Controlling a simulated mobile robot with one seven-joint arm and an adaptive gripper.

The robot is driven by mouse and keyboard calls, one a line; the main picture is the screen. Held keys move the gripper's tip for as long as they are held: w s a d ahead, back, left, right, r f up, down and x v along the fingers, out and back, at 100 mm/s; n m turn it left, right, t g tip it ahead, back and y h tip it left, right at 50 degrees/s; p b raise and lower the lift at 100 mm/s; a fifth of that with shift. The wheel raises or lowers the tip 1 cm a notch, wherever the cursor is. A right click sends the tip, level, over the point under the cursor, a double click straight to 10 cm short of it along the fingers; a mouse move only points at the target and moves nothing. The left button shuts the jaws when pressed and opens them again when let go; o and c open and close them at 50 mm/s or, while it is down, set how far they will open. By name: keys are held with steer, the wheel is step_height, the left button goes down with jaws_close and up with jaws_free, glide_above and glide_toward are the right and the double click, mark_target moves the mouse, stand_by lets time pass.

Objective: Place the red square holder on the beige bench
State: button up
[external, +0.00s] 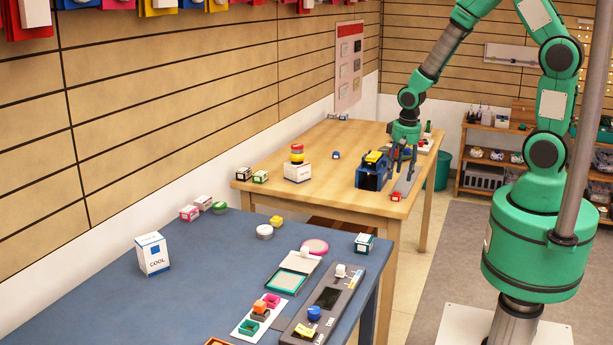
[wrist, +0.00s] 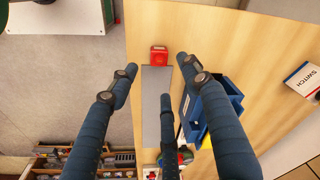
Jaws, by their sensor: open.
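The red square holder (wrist: 158,55) sits at the far end of a grey strip (wrist: 156,88) on the beige bench (wrist: 158,20) in the wrist view. In the external view a small red piece (external: 396,196) shows at the near end of the grey strip, close to the bench's (external: 330,150) right edge. My gripper (wrist: 158,66) is open, its fingers spread over the strip, with the holder appearing just beyond and between the fingertips. In the external view my gripper (external: 404,165) points down above the bench. Nothing shows held in it.
A blue bin (external: 372,172) with yellow on top stands left of my gripper; it shows on the right in the wrist view (wrist: 218,95). A white box with a stacked ring toy (external: 297,170) stands further left. A blue table (external: 100,300) holds several small items. The bench's middle is fairly clear.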

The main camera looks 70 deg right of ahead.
steer(key=shift+s+a+r+p, duration=0.1)
steer(key=shift+r+p, duration=0.05)
steer(key=shift+r, duration=0.85)
steer(key=shift+s+a+r+p, duration=0.1)
steer(key=shift+r+p, duration=0.05)
steer(key=shift+r, duration=0.8)
steer(key=shift+r, duration=0.1)
steer(key=s+a+r+n+t, duration=0.1)
steer(key=s+a+r+n, duration=0.15)
steer(key=r, duration=0.65)
steer(key=s+a+r+n+t, duration=0.1)
steer(key=s+a+r+n, duration=0.2)
steer(key=r, duration=0.7)
steer(key=s+a+r+n+t, duration=0.2)
steer(key=s+a+r, duration=0.5)
steer(key=s+r, duration=0.4)
steer(key=shift+s+a+n+t+y, duration=0.3)
steer(key=shift+s+a+n+y, duration=0.1)
steer(key=shift+s+n, duration=0.15)
